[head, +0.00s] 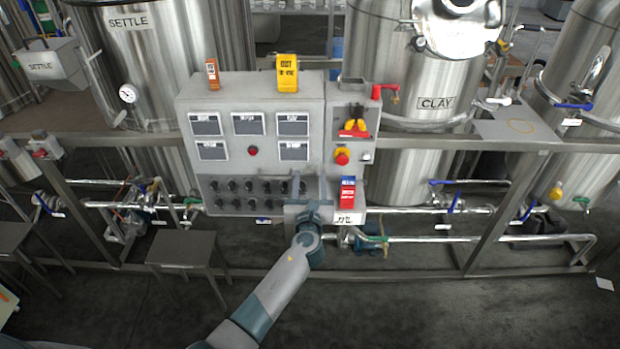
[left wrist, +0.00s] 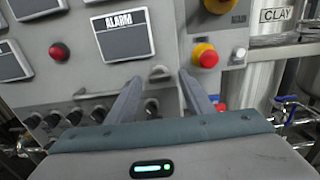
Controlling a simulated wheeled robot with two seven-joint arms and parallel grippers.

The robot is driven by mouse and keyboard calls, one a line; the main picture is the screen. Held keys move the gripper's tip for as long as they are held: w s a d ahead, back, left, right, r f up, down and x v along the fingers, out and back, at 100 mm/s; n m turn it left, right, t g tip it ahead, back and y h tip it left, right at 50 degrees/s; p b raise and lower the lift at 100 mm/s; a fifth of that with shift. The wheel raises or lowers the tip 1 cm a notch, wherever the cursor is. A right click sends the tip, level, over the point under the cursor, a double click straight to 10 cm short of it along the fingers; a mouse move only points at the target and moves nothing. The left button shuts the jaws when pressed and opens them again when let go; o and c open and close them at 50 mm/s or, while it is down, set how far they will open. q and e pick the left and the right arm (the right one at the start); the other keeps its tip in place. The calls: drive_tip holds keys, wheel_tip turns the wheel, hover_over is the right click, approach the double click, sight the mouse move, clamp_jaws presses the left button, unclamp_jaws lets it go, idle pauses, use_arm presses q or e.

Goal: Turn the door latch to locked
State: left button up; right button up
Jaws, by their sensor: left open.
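The grey control cabinet (head: 222,125) stands ahead, with label plates and rows of black knobs on its front. A small grey handle-like piece (left wrist: 159,74), which looks like the door latch, sits on the cabinet face below the ALARM plate (left wrist: 124,35) in the left wrist view. My left gripper (head: 309,184) is open in front of the cabinet's lower right part. In the left wrist view its two fingers (left wrist: 160,78) appear on either side of the latch; contact cannot be told. In the head view the gripper hides the latch. My right gripper is not in view.
A red-and-yellow stop button (head: 342,157) and a red-and-blue box (head: 347,190) are close to the right of the gripper. Black knobs (left wrist: 97,113) lie just left of the fingers.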

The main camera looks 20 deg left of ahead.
use_arm(q)
drive_tip(key=shift+w, duration=0.1)
drive_tip(key=c, duration=1)
drive_tip(key=shift+c, duration=0.2)
drive_tip(key=n+b, duration=1)
drive_tip(key=n, duration=0.8)
idle(0.3)
